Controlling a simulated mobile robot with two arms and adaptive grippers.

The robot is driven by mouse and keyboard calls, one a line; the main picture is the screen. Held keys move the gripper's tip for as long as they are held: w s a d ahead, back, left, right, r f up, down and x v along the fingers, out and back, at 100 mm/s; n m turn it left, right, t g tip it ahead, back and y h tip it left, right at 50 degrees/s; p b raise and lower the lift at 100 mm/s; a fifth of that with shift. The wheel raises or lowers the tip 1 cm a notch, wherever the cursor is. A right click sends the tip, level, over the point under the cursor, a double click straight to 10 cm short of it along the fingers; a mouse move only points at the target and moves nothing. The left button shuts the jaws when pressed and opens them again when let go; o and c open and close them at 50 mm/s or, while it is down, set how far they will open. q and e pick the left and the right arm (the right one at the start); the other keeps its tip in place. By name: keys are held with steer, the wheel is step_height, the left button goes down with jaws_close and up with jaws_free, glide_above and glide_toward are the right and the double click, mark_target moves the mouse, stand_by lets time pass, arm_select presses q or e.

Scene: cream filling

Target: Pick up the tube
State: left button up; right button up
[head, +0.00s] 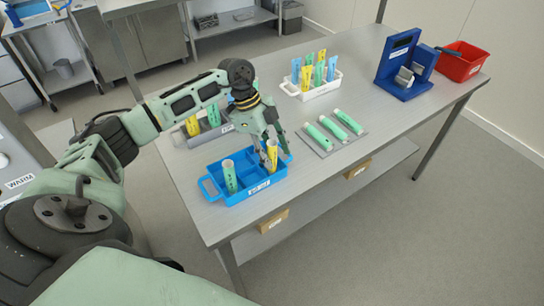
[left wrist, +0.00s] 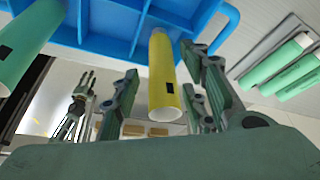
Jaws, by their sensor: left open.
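A yellow tube (head: 271,150) stands in the right part of a blue divided tray (head: 245,196) near the table's front edge. A green tube (head: 230,177) stands in the tray's left part. My left gripper (head: 275,157) is open and points down, its fingers on either side of the yellow tube's upper part. In the left wrist view the yellow tube (left wrist: 162,80) lies between the spread fingers; whether they touch it is unclear. What looks like my right gripper (left wrist: 78,105) is small at the left of that view, its jaws unclear.
A grey mat (head: 357,138) with green tubes lies right of the tray. A grey rack (head: 183,138) with tubes is behind my left arm. A white rack (head: 318,93) of several tubes, a blue stand (head: 392,83) and a red bin (head: 459,66) are farther back.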

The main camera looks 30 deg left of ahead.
arm_select(q)
steer(key=c, duration=0.7)
steer(key=shift+c, duration=0.2)
steer(key=shift+r, duration=0.15)
